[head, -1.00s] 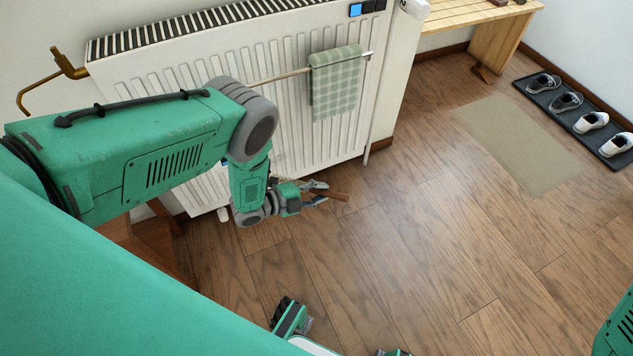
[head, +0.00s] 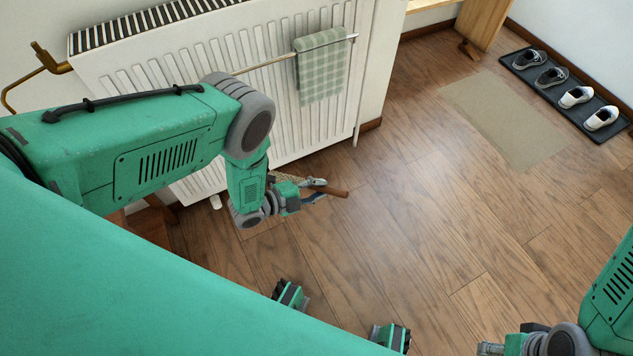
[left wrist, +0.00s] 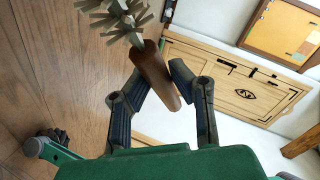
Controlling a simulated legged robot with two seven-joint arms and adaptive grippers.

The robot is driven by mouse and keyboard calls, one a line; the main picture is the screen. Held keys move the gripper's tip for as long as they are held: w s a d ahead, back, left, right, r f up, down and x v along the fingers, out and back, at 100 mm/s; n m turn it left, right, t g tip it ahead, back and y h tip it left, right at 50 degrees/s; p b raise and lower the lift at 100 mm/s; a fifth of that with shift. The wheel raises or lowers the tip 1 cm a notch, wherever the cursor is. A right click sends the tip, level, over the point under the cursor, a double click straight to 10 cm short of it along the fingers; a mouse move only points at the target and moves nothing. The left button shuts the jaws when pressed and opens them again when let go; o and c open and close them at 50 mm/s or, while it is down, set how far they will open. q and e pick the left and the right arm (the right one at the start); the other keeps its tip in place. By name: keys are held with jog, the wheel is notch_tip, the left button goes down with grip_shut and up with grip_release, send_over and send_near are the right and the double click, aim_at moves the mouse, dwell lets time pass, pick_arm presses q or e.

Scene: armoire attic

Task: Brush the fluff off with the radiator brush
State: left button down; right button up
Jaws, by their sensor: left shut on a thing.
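The radiator brush has a brown wooden handle (head: 337,193) and pale bristles (head: 286,178). In the head view it is beside my left gripper's fingers (head: 316,190), low in front of the white radiator (head: 215,75). In the left wrist view my left gripper (left wrist: 152,84) is shut on the brush's handle (left wrist: 150,68), with the grey-beige bristles (left wrist: 118,18) pointing up and away. My right gripper (head: 488,348) is partly in view at the bottom edge, and its jaws are too cut off to read. I cannot make out any fluff.
A checked green towel (head: 321,72) hangs on a rail across the radiator's front. A brass pipe (head: 40,68) is at its left. A beige mat (head: 505,118) and a black shoe tray (head: 520,70) lie at right. The wooden floor (head: 420,210) between is clear.

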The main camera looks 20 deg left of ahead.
pick_arm(q)
jog(key=shift+r, duration=0.1)
jog(key=shift+w+d+r+p, duration=0.15)
jog(key=shift+r+p, duration=0.15)
jog(key=shift+r, duration=0.1)
jog(key=shift+w+d+r+p, duration=0.1)
jog(key=shift+w+r+p, duration=0.05)
jog(key=shift+r+p, duration=0.2)
jog(key=shift+w+a, duration=0.2)
jog(key=w+a+b, duration=0.3)
jog(key=w+a, duration=0.2)
jog(key=a, duration=0.1)
jog(key=shift+w+a+b, duration=0.25)
jog(key=shift+w+b, duration=0.05)
jog(key=shift+b, duration=0.1)
dwell(2.7)
jog(key=shift+w+d, duration=0.1)
jog(key=shift+d, duration=0.05)
jog(key=shift+w+d, duration=0.3)
jog(key=shift+w, duration=0.05)
jog(key=shift+w+f+b, duration=0.1)
jog(key=shift+b, duration=0.25)
